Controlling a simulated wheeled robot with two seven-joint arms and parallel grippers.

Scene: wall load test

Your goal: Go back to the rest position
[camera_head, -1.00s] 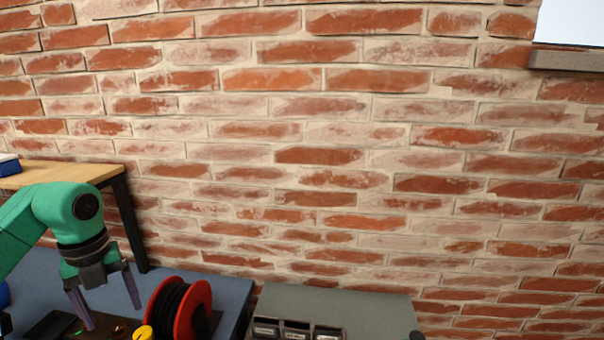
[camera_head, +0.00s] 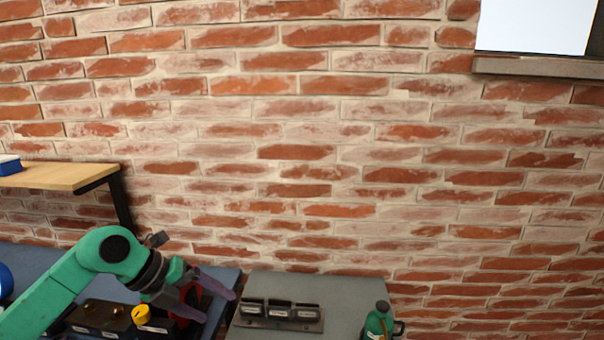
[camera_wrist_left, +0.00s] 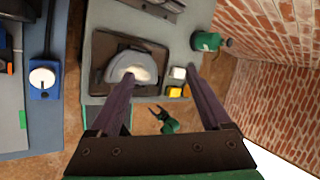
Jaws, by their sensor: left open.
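My left gripper (camera_head: 211,293) is in the lower left of the head view, on a green arm coming in from the left. Its fingers are spread, pointing right and down, in front of a red reel (camera_head: 190,305) that they partly hide. In the left wrist view the open fingers (camera_wrist_left: 165,85) show nothing between them at the tips. Beyond them is a grey bench with a dark tray (camera_wrist_left: 103,72) that holds a pale semicircular thing (camera_wrist_left: 135,62). My right gripper does not show.
A wooden shelf (camera_head: 60,176) is at the left against the brick wall. A grey bench (camera_head: 350,300) carries a row of small dark sockets (camera_head: 280,311) and a green canister (camera_head: 379,321). A blue bench (camera_head: 35,256) holds a dark box with a yellow knob (camera_head: 141,314). A window (camera_head: 535,25) is at upper right.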

